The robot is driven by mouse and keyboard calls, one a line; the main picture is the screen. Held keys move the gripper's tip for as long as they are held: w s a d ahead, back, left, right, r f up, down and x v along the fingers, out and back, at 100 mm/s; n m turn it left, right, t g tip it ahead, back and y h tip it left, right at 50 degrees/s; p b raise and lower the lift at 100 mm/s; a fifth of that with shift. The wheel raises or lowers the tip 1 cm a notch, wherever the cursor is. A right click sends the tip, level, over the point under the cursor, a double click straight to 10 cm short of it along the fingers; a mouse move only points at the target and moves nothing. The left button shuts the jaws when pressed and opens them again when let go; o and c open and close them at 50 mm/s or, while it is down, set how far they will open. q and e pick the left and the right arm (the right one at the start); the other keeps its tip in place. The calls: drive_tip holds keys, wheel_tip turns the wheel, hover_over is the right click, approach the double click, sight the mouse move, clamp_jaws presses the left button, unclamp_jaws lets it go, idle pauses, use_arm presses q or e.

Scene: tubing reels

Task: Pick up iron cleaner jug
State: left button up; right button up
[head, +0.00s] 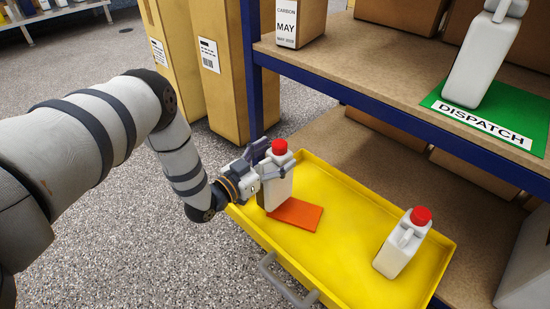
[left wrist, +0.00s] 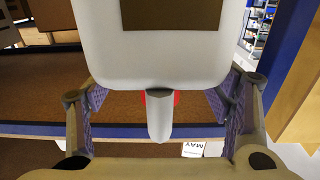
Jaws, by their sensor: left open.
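A white jug with a red cap (head: 279,188) stands in the back left part of a yellow tray (head: 345,205), beside an orange card (head: 296,213). My left gripper (head: 265,172) is at this jug, its open fingers on either side of the upper part. In the left wrist view the white jug (left wrist: 108,62) fills the space between the fingers (left wrist: 158,105), with a brown label, its handle and a bit of red cap showing. A second white jug with a red cap (head: 401,250) stands at the tray's right. I cannot read which is iron cleaner. My right gripper is not in view.
A shelf with blue edges (head: 400,125) rises behind the tray. On it a white jug (head: 482,60) stands on a green DISPATCH mat (head: 475,120). Tall cardboard boxes (head: 225,75) stand at the back left. The tray's middle is clear.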

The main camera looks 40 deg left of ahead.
use_arm(q)
drive_tip(key=c, duration=1.7)
drive_tip(key=shift+r, duration=0.1)
clamp_jaws()
drive_tip(key=shift+r, duration=0.1)
